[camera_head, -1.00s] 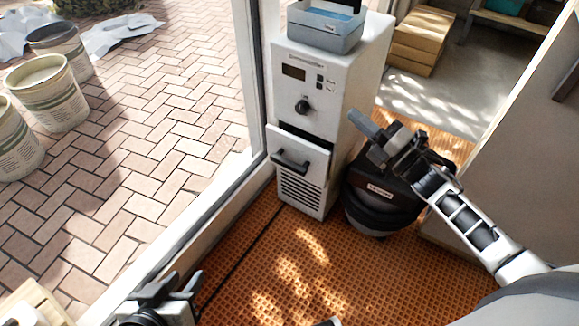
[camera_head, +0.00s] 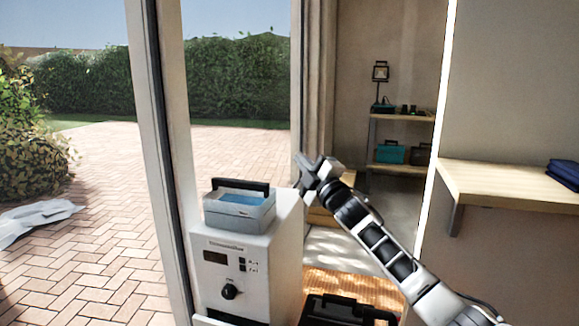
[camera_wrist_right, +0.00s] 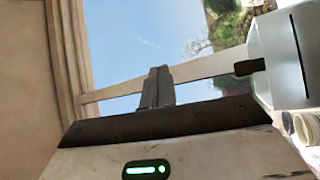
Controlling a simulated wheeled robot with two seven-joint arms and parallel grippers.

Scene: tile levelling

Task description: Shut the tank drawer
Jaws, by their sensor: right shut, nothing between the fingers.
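The white dehumidifier cabinet (camera_head: 212,277), with a display and a dark knob, stands at the lower middle of the head view. Its tank drawer is cut off by the bottom edge of that view, so I cannot tell how far out it is. My right gripper (camera_head: 308,167) is shut and empty, raised to the right of the cabinet's top and apart from it. In the right wrist view its closed fingers (camera_wrist_right: 157,86) point up the picture. A pale boxy body with a dark protruding part shows at the right there; I cannot tell which part it is. My left gripper is out of view.
A grey-blue box with a black handle (camera_head: 240,207) sits on the cabinet. The door frame (camera_head: 163,150) runs close on its left. A black rounded object (camera_head: 340,312) stands low at the right. A wooden shelf (camera_head: 510,184) juts out at the right.

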